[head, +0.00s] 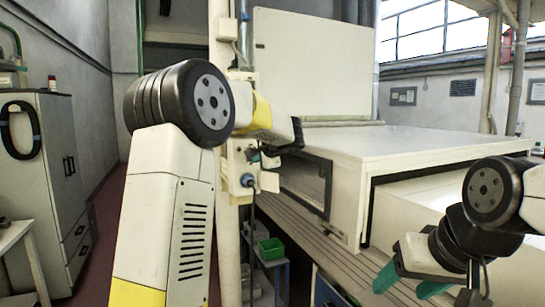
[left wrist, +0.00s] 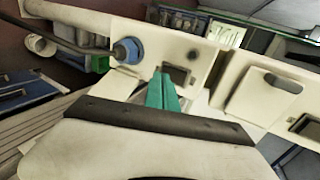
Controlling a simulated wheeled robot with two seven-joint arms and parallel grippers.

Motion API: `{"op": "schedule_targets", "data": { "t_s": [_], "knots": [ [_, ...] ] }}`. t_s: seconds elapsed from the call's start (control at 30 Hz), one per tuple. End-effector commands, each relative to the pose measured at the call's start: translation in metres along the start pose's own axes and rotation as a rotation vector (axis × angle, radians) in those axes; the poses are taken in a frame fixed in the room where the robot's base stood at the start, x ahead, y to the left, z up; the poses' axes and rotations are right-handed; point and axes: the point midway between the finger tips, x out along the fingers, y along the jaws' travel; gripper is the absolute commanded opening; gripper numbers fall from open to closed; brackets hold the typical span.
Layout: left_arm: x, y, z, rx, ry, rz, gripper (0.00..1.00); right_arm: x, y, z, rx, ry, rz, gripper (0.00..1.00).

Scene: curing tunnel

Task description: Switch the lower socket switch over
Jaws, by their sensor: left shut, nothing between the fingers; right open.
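The lower socket (head: 237,186) is a cream box on the post with a blue plug (head: 247,180) in it. In the left wrist view, its cream plate (left wrist: 205,50) carries the blue plug (left wrist: 127,50) and a dark framed switch (left wrist: 179,74). Which way the switch is tipped I cannot tell. My left gripper (head: 255,157) is shut and empty at the socket. Its green fingertips (left wrist: 163,78) are just beside the switch and overlap its edge in the picture; contact is unclear. My right gripper (head: 408,284) is open and empty, low at the right.
A second cream socket box (left wrist: 262,92) with a grey-tabbed cover and another dark switch (left wrist: 306,124) sits beside the lower one. A cable hangs from the plug. The white tunnel housing (head: 400,145) stands right of the post. A green bin (head: 270,248) is below.

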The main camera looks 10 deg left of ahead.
Motion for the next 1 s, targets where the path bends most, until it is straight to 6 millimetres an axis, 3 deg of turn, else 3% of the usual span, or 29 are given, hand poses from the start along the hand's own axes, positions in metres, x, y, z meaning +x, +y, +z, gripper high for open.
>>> {"op": "schedule_targets", "data": {
  "t_s": [0.23,1.0],
  "knots": [
    [0.021,-0.006,0.000,0.000,0.000,0.001,0.00,0.000,0.000,0.000,0.000,0.000,0.000,0.62],
    [0.028,-0.008,0.000,0.000,-0.001,0.001,0.00,0.000,0.000,0.000,0.000,0.000,0.000,0.62]
  ]
}}
